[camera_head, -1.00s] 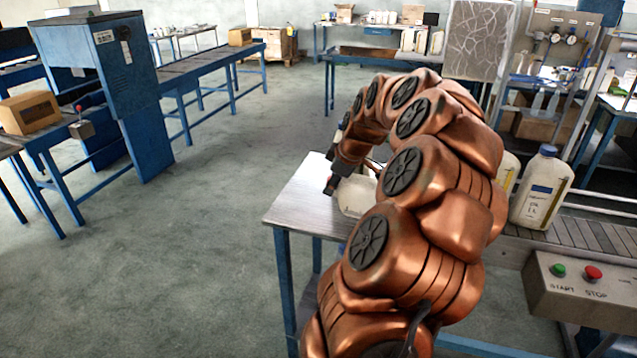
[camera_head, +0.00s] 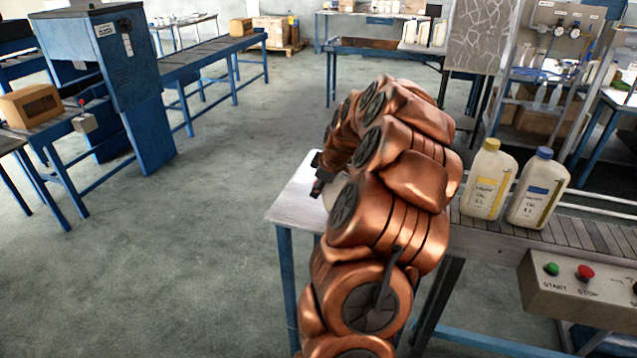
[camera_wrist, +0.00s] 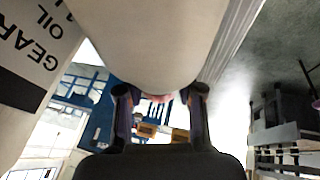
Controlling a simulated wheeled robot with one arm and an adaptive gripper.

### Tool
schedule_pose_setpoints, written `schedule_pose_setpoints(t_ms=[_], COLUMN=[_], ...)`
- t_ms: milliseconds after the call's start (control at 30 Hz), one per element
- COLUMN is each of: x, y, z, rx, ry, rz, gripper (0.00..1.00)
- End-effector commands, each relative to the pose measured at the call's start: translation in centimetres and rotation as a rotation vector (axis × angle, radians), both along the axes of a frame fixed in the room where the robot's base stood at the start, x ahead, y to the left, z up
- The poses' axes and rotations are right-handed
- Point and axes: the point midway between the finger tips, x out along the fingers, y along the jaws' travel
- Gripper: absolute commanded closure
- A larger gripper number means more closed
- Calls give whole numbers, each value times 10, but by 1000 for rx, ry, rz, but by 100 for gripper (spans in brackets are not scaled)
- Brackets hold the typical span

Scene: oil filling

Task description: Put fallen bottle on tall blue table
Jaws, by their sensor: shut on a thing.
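In the head view my gripper (camera_head: 318,175) is over the metal-topped table with blue legs (camera_head: 296,204). Only a small pale part of the bottle (camera_head: 333,189) shows there; my arm hides the rest. I cannot tell whether the bottle touches the tabletop.
A yellow-capped bottle (camera_head: 488,183) and a blue-capped bottle (camera_head: 538,190) stand on the roller conveyor (camera_head: 583,232) at right. A start/stop box (camera_head: 580,285) is in front. A blue machine (camera_head: 110,85) and conveyor stand at left. The floor between is clear.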

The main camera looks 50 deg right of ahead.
Motion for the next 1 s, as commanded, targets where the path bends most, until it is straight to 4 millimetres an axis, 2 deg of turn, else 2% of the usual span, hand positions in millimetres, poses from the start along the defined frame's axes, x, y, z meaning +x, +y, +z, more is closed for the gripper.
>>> schedule_pose_setpoints(t_ms=[167, 200, 400, 767, 1000], x=[0, 0, 0, -1, -10], y=[-1, 0, 0, 0, 1], z=[0, 0, 0, 1, 20], rx=[-1, 0, 0, -1, -2], ry=[0, 0, 0, -2, -3], rz=[0, -1, -1, -1, -2], gripper=[98, 60, 40, 38, 38])
